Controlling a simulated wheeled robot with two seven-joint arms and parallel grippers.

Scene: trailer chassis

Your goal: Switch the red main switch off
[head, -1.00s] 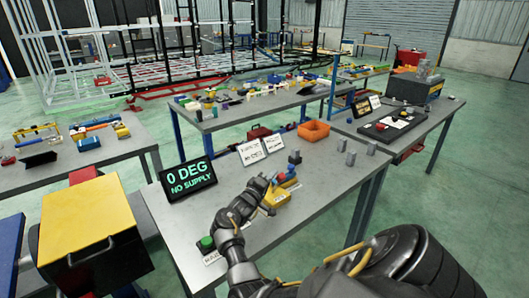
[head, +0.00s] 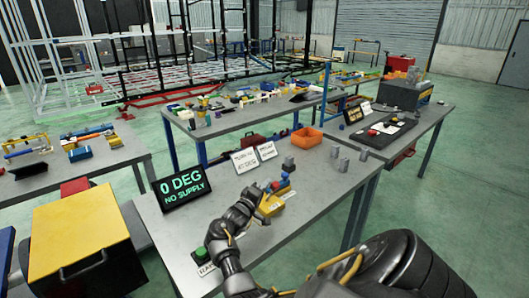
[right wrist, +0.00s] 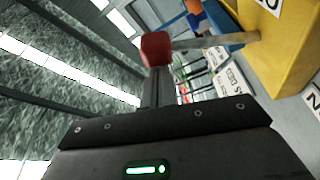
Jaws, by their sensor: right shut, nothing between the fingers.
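A yellow device (head: 270,206) with a blue part (head: 288,167) stands on the near table. In the right wrist view its yellow body (right wrist: 280,50) carries a grey lever (right wrist: 215,42) with a red knob (right wrist: 156,48) at its end. My right gripper (head: 262,188) is shut and empty, close beside the device. In the right wrist view its fingers (right wrist: 157,88) point at the red knob and overlap its lower edge; I cannot tell whether they touch. A black display (head: 182,187) reads "0 DEG NO SUPPLY". My left gripper is not in view.
A green button (head: 201,254) sits at the near table's front left. Two white signs (head: 245,160) stand behind the device. An orange bin (head: 306,138) and several grey blocks (head: 335,151) stand farther back.

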